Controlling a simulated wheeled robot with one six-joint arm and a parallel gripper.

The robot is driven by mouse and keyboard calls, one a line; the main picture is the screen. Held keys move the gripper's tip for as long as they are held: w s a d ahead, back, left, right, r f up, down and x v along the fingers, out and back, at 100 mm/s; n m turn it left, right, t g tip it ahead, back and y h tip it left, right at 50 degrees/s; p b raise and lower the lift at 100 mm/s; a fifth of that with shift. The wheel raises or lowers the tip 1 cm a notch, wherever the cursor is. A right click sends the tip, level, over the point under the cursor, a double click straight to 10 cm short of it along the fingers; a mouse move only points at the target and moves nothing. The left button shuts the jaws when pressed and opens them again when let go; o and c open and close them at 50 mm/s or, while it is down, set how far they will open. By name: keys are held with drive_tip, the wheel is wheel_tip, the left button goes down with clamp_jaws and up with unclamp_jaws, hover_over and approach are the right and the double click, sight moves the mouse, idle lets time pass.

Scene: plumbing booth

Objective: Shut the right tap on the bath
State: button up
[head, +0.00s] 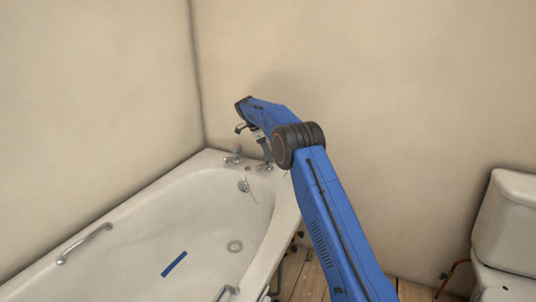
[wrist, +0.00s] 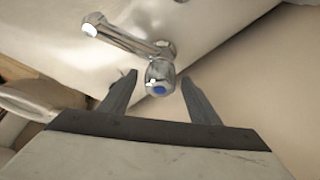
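The right tap (wrist: 161,70) is chrome, with a spout reaching to the upper left in the wrist view and a knob with a blue mark (wrist: 158,89). In the head view the right tap (head: 264,167) is partly hidden by my gripper. My gripper (wrist: 159,79) is open, with one finger on each side of the knob. I see gaps between the fingers and the knob in the wrist view. The left tap (head: 233,156) stands apart on the bath's corner end. The white bath (head: 150,205) fills the left of the head view.
A grab rail (head: 84,243) is on the bath's left rim. A blue strip (head: 174,264) and a drain (head: 235,246) are on the bath floor. Walls stand close behind the taps. A toilet (head: 508,225) is at the right, with wooden floor (head: 310,283) between.

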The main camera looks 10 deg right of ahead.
drive_tip(key=v, duration=1.2)
idle(0.4)
